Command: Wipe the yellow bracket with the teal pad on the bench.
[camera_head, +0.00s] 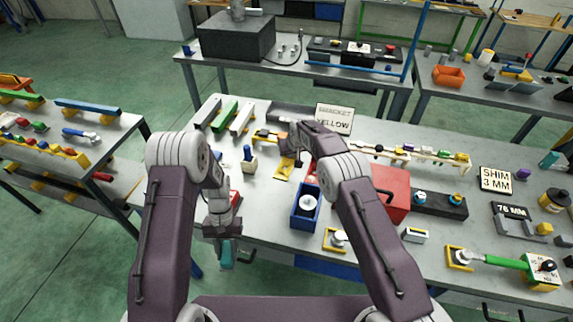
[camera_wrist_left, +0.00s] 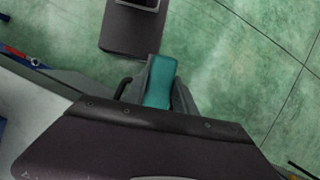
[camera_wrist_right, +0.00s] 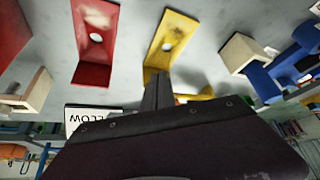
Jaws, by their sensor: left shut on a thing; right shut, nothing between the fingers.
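My left gripper (camera_head: 224,238) is shut on the teal pad (camera_head: 227,257) and holds it off the bench's front edge, above the floor. The teal pad (camera_wrist_left: 161,82) also shows between the fingers in the left wrist view. The yellow bracket (camera_wrist_right: 172,36) is an L shape with a hole, and it has a brownish smudge. In the head view the yellow bracket (camera_head: 284,170) is partly hidden by my right arm.
A red bracket (camera_wrist_right: 94,44) lies beside the yellow one. A sign reading YELLOW (camera_head: 333,119) stands behind. A blue bin (camera_head: 306,207) and a red box (camera_head: 391,190) stand to the right. Long green and white channels (camera_head: 224,116) lie at the back left.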

